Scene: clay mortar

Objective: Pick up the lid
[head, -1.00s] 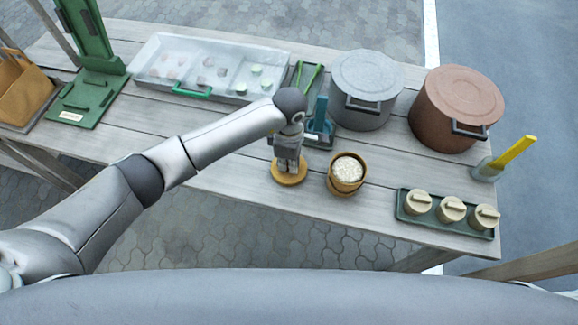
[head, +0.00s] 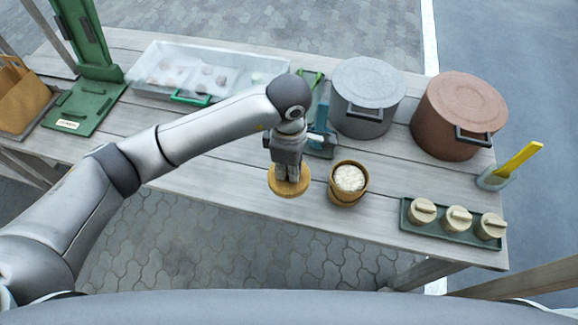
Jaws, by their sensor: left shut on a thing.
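A round tan lid (head: 289,183) shows below my left gripper (head: 288,172) in the head view. The gripper points down and is shut on the lid near its middle; the fingertips and the grasped part are partly hidden. The lid seems to be a little above the table, near its front edge, though the gap is hard to see. A tan wooden pot (head: 348,184) filled with white grains stands uncovered just right of the lid. My right gripper is not in view.
A green tray (head: 452,222) with several small lidded pots sits at the right front. A grey pot (head: 367,97) and a brown pot (head: 458,115) stand behind. A clear bin (head: 205,72) lies at the back left. A yellow-handled tool (head: 518,158) stands in a cup at the right.

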